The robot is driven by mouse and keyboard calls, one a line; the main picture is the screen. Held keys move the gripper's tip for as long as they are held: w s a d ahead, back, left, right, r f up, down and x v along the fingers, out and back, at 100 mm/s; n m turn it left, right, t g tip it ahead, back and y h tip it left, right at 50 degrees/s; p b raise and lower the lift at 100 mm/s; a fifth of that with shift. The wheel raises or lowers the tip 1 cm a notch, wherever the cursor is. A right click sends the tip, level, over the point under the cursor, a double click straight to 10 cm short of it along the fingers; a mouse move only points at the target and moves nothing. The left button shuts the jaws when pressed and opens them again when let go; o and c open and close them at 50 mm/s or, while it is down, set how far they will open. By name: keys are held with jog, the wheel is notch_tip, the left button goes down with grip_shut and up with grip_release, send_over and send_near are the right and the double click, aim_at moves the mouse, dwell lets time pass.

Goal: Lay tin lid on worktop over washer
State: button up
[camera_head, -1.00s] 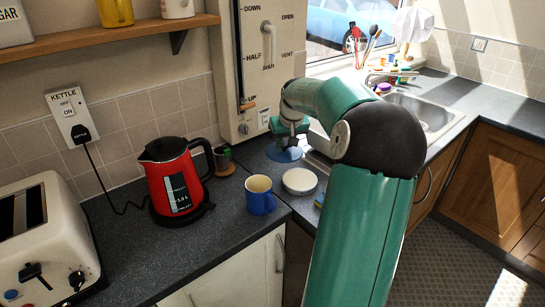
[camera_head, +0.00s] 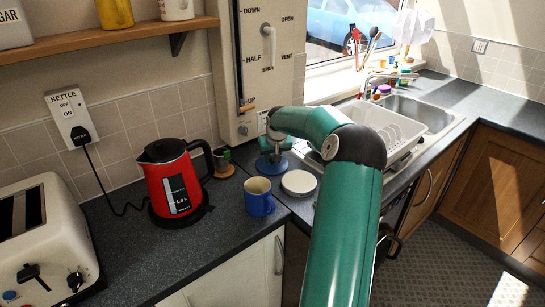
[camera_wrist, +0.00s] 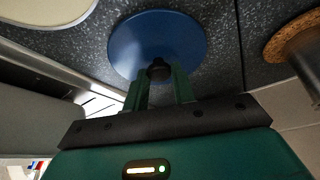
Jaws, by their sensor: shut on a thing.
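The tin lid is a round blue disc (camera_head: 264,168) with a dark knob, on the worktop's back part between the blue mug and the window-side wall panel. It shows large in the wrist view (camera_wrist: 155,35). My gripper (camera_head: 274,152) is above it, pointing down, with its fingers (camera_wrist: 160,72) shut on the knob. The lid lies level, at or just above the dark speckled worktop (camera_head: 235,205); I cannot tell whether it touches. A round white-topped thing (camera_head: 299,182) stands just right of the mug. The washer is not clearly identifiable.
A blue mug (camera_head: 259,196) stands in front of the lid. A red kettle (camera_head: 176,185) and a toaster (camera_head: 40,235) are to the left. A small dark pot on a cork coaster (camera_head: 223,170) is close left. A dish rack (camera_head: 375,130) and sink (camera_head: 425,110) are to the right.

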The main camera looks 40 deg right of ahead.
jog(key=shift+f, duration=0.1)
jog(key=o, duration=1)
jog(key=v, duration=1.2)
jog(key=s+a+r+n, duration=0.2)
jog(key=a+r, duration=0.1)
jog(key=a, duration=1)
jog(key=s+a+r+n, duration=0.1)
jog(key=a+r, duration=0.3)
jog(key=a, duration=1)
jog(key=s+a+f+n, duration=0.1)
jog(key=s+a, duration=0.5)
jog(key=s+a+n+t+y, duration=0.1)
jog(key=s+a, duration=0.5)
jog(key=s, duration=0.1)
jog(key=s+a+f+y, duration=0.1)
jog(key=s+a, duration=0.5)
jog(key=s, duration=0.1)
jog(key=shift+s+a+f+n+t, duration=0.1)
jog(key=shift+s+f+n+t, duration=0.2)
jog(key=shift+f+n, duration=0.1)
